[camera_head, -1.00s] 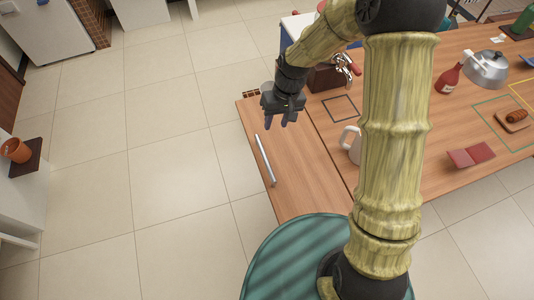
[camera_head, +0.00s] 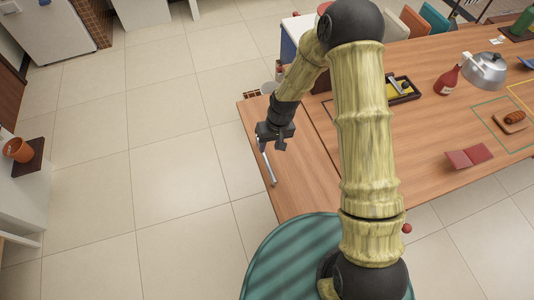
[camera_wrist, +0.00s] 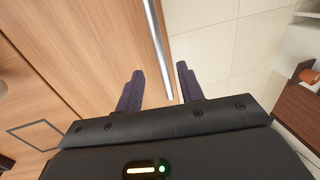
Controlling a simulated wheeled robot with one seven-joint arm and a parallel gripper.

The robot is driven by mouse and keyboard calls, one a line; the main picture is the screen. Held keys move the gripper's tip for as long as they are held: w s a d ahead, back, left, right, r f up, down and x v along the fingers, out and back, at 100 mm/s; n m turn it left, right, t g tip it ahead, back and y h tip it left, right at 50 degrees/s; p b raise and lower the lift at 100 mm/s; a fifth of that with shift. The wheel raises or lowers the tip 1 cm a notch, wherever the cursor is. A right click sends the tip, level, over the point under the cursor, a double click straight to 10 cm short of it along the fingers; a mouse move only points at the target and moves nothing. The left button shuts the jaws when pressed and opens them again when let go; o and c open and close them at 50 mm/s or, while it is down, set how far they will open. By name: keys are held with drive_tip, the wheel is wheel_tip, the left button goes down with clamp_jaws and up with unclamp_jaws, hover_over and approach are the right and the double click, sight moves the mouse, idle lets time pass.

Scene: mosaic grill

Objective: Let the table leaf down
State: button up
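The table leaf (camera_head: 303,178) is the wooden end panel on the table's left side. It lies level with the main tabletop (camera_head: 425,135), with a dark seam between them. A thin silver bar handle (camera_head: 269,168) runs along the leaf near its outer edge. My gripper (camera_head: 272,147) is over the far part of this bar and hides its far end in the head view. In the wrist view my gripper (camera_wrist: 159,72) is open, and the silver bar (camera_wrist: 157,45) shows between its two dark fingers. I cannot tell whether the fingers touch the bar.
Farther along the table are a black-and-yellow tray (camera_head: 401,90), a red bottle (camera_head: 447,80), a kettle (camera_head: 485,70) and a red folded card (camera_head: 469,158). Open tiled floor (camera_head: 165,160) lies left of the leaf. An orange pot (camera_head: 18,150) stands at far left.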

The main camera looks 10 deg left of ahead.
sight(266, 158)
drive_tip(key=shift+s+a+f+p, duration=0.1)
drive_tip(key=shift+a+f+p, duration=0.05)
drive_tip(key=shift+f, duration=0.9)
drive_tip(key=shift+s+a+f+p, duration=0.1)
drive_tip(key=shift+a+f+p, duration=0.1)
drive_tip(key=shift+f, duration=0.8)
drive_tip(key=shift+a+f+p, duration=0.1)
drive_tip(key=shift+a+f, duration=0.05)
drive_tip(key=shift+f, duration=0.9)
clamp_jaws()
